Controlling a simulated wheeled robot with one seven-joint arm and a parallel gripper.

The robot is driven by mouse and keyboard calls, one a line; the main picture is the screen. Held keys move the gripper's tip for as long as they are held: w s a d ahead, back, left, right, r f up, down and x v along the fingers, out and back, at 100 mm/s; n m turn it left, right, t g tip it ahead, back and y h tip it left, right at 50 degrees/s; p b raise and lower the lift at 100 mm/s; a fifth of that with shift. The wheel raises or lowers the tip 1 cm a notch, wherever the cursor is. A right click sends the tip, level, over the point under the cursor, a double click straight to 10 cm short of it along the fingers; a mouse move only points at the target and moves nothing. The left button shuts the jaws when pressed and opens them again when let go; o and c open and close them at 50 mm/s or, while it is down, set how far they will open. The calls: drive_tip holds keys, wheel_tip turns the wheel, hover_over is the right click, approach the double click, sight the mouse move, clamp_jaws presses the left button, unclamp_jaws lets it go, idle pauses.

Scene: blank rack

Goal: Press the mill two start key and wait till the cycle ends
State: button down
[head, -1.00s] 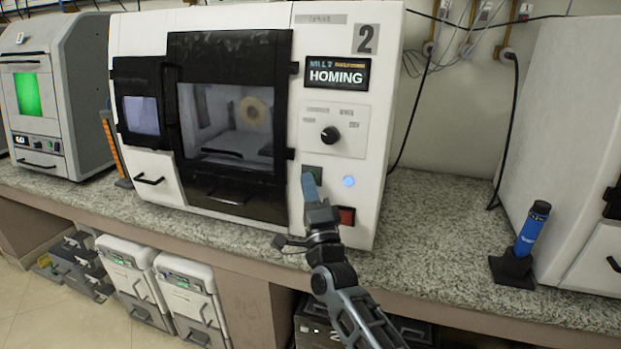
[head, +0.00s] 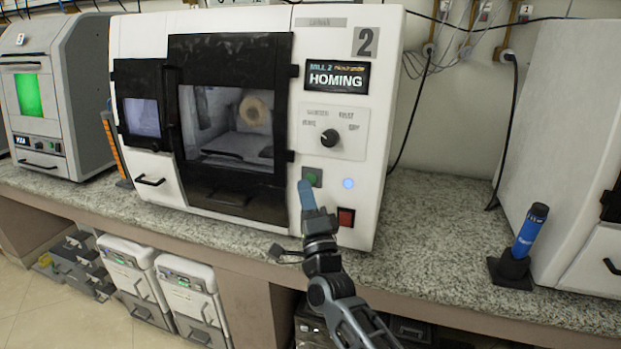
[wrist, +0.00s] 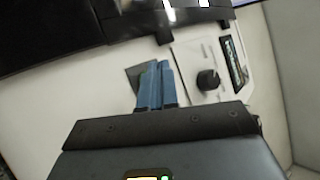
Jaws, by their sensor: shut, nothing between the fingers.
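Mill two (head: 350,215) is a white machine marked "2" on the counter, and its display (head: 337,77) reads HOMING. Its green start key (head: 313,176) sits on a dark square plate below the black knob (head: 329,137). A round light (head: 348,183) beside the key glows blue-white, and a red key (head: 346,217) is below it. My gripper (head: 306,187) is shut and empty, its blue fingertips just below and left of the green key. In the wrist view the shut blue fingers (wrist: 156,85) partly cover the key's dark plate; contact is hard to tell there.
Mill two's dark door (head: 228,185) is closed, with a pale round part visible behind its window. Another machine with a green window (head: 30,94) stands at left. A blue cylinder (head: 531,230) in a black stand is at right. Bare granite counter (head: 440,220) lies between.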

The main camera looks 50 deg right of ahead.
drive_tip(key=a, duration=0.1)
drive_tip(key=s+a+p, duration=0.1)
drive_tip(key=a+p, duration=0.1)
drive_tip(key=a, duration=0.1)
drive_tip(key=shift+s+a+r, duration=0.1)
drive_tip(key=shift+s+r, duration=0.05)
drive_tip(key=shift+s, duration=0.15)
idle(0.6)
drive_tip(key=s+a+f+n+y, duration=0.3)
drive_tip(key=s+a+n+y, duration=0.1)
drive_tip(key=s+a+n, duration=0.3)
drive_tip(key=s+a+f+n+y, duration=0.4)
drive_tip(key=s+a+n+y, duration=0.15)
drive_tip(key=s, duration=0.35)
drive_tip(key=s+a+r+n+g+y, duration=0.2)
drive_tip(key=s+a+n, duration=0.2)
drive_tip(key=s, duration=0.6)
drive_tip(key=s+a+r+n+g+y, duration=0.2)
drive_tip(key=s+a+n+y, duration=0.1)
drive_tip(key=s+n, duration=0.5)
drive_tip(key=shift+s+a+r, duration=0.35)
drive_tip(key=shift+s+a, duration=0.4)
drive_tip(key=shift+s, duration=0.25)
